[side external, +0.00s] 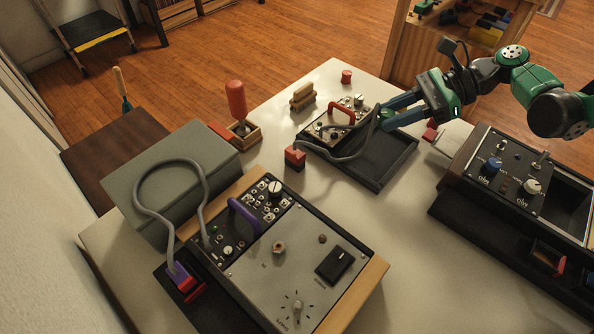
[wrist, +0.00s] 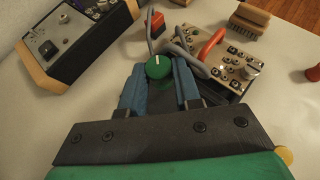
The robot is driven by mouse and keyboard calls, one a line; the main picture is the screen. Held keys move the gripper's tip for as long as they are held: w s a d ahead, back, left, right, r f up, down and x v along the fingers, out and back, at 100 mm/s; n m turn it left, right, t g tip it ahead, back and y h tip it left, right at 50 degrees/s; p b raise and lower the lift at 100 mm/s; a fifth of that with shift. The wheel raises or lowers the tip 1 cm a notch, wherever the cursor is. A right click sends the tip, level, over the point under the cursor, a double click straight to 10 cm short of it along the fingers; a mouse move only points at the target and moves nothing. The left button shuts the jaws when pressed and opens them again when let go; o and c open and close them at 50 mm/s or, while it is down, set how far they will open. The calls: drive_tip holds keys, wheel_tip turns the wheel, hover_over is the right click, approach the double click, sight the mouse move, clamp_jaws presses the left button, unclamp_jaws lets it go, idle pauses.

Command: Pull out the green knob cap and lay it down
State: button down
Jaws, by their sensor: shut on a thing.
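The green knob cap (wrist: 158,67) is round with a white pointer line. It sits between the blue fingertips of my gripper (wrist: 160,80) in the wrist view. In the side view my gripper (side external: 388,108) reaches in from the right, over the far right part of a black tray (side external: 374,172). My gripper is shut on the cap, and green shows at its fingertips. The cap's underside is hidden, so I cannot tell whether it touches anything below. A small panel with a red handle (side external: 342,115) stands beside the fingers.
A grey cable runs from the small panel area to a red block (side external: 295,158). A wooden brush (side external: 303,97) and a red knob (side external: 346,77) lie behind. A large console (side external: 290,260) stands in front, another (side external: 500,170) at right. White tabletop between them is clear.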

sight(384, 153)
drive_tip(key=shift+w+d+f, duration=0.1)
drive_tip(key=shift+w+d, duration=0.15)
drive_tip(key=shift+d, duration=0.05)
drive_tip(key=shift+f, duration=2.9)
drive_tip(key=c, duration=0.5)
unclamp_jaws()
drive_tip(key=shift+c, duration=0.2)
drive_tip(key=v, duration=0.5)
drive_tip(key=shift+d+r, duration=0.15)
drive_tip(key=shift+d, duration=0.15)
